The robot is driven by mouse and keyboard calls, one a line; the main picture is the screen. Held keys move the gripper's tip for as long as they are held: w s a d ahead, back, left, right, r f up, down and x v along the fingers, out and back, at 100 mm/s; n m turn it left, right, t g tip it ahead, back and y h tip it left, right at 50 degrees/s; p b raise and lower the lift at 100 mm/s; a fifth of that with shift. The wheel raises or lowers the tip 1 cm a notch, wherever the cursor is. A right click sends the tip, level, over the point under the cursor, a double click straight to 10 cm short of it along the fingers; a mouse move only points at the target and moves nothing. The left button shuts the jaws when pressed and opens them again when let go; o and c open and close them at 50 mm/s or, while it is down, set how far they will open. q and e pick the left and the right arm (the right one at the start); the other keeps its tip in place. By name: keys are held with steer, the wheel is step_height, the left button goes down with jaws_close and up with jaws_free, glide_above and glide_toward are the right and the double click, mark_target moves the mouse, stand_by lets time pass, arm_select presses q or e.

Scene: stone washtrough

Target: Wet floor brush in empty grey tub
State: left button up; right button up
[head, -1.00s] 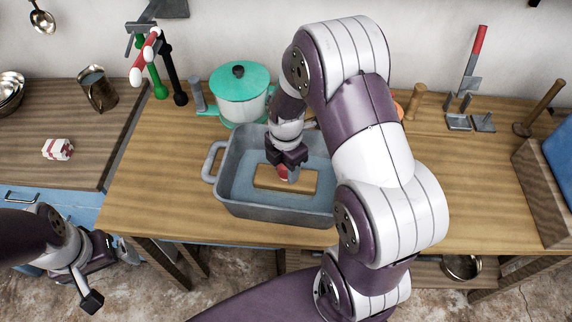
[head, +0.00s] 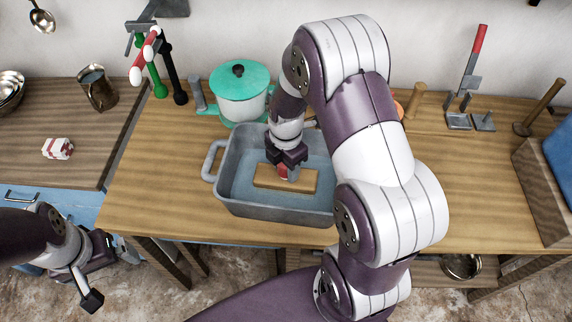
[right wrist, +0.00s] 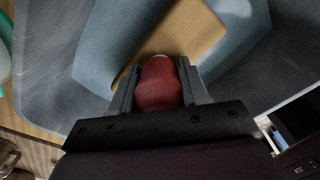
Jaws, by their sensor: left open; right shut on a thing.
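The grey tub (head: 232,205) stands on the wooden table, with a flat blue surface inside; I cannot tell for sure whether this is water. The floor brush has a pale wooden block (head: 308,181) and a red grip; it is inside the tub, its block near the blue surface. My right gripper (head: 287,168) reaches down into the tub and is shut on the red grip. The right wrist view shows the red grip (right wrist: 160,84) between both fingers and the block (right wrist: 185,38) beyond. My left gripper (head: 112,276) is open and empty, low at the left, away from the tub.
A teal-lidded pot (head: 240,95) stands close behind the tub. Red, green and black taps or handles (head: 150,65) rise at the back left. A metal jug (head: 97,88) and a red-white packet (head: 58,148) are on the left counter.

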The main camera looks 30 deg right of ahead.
steer(key=shift+r, duration=0.15)
stand_by(0.4)
step_height(320, 180, up, 14)
steer(key=p, duration=1.2)
steer(key=shift+f+p, duration=0.25)
steer(key=shift+p, duration=0.1)
